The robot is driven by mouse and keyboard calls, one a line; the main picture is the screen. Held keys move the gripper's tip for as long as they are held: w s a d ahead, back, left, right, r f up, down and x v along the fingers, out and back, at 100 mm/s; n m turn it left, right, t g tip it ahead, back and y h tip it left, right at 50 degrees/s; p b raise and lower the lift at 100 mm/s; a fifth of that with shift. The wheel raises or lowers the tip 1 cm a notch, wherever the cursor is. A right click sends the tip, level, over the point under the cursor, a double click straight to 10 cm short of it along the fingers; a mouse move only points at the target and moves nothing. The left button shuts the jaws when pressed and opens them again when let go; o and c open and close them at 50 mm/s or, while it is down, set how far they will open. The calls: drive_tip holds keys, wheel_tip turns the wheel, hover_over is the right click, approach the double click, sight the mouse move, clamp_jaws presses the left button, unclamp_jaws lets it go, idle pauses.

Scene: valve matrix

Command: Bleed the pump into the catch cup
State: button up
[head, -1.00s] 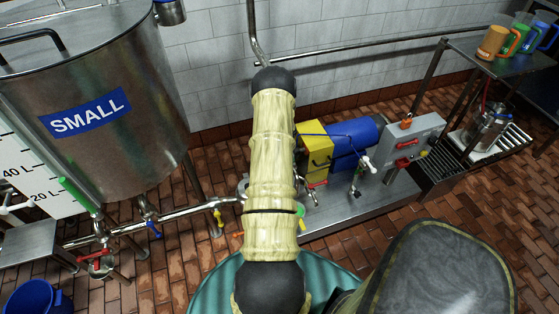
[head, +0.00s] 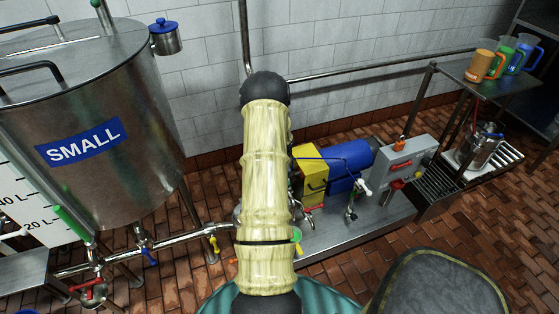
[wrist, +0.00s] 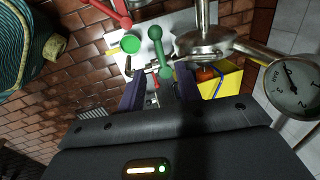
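The pump's blue motor (head: 349,166) and yellow housing (head: 311,173) sit on a steel skid (head: 330,235). My arm hides part of the pump and my gripper in the head view. In the wrist view my gripper (wrist: 160,92) has its two dark fingers apart. A small metal fitting with a red part (wrist: 157,80) shows between and beyond them; contact cannot be told. A green lever (wrist: 165,62) stands just beyond the fingertips. A round green piece (wrist: 130,43) is beside it. I cannot tell which vessel is the catch cup.
A pressure gauge (wrist: 292,88) and steel pipework (wrist: 205,42) crowd the fingers' right side. A red handle (wrist: 110,10) lies beyond. The SMALL tank (head: 90,130) stands at left. Coloured jugs (head: 500,58) are on the rack at right. A grey control box (head: 403,160) stands beside the motor.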

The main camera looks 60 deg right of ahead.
wheel_tip(320, 180, up, 9)
drive_tip(key=s+a, duration=0.1)
drive_tip(key=shift+s+r+p, duration=0.2)
drive_tip(key=shift+s+p, duration=0.05)
drive_tip(key=shift+p, duration=0.1)
drive_tip(key=shift+a, duration=0.1)
drive_tip(key=w+a+r+n, duration=0.3)
drive_tip(key=a+n, duration=0.1)
drive_tip(key=a, duration=0.4)
drive_tip(key=w+a+r+n+y, duration=0.1)
drive_tip(key=w+a+r+n, duration=0.3)
drive_tip(key=a, duration=0.4)
drive_tip(key=w+a+r+n, duration=0.3)
drive_tip(key=a+n, duration=0.1)
drive_tip(key=a, duration=0.4)
drive_tip(key=s+a+r+n, duration=0.2)
drive_tip(key=s+a+n, duration=0.15)
drive_tip(key=a, duration=0.35)
drive_tip(key=s+a+r+n, duration=0.2)
drive_tip(key=a+n, duration=0.3)
drive_tip(key=a, duration=0.3)
drive_tip(key=s+a+r+n, duration=0.2)
drive_tip(key=s+a+n, duration=0.1)
drive_tip(key=a+n, duration=0.3)
wheel_tip(320, 180, up, 16)
drive_tip(key=a+m+p, duration=0.1)
drive_tip(key=p, duration=1.4)
drive_tip(key=shift+f+t+p, duration=0.25)
drive_tip(key=shift+t+p, duration=0.05)
drive_tip(key=shift+t, duration=0.1)
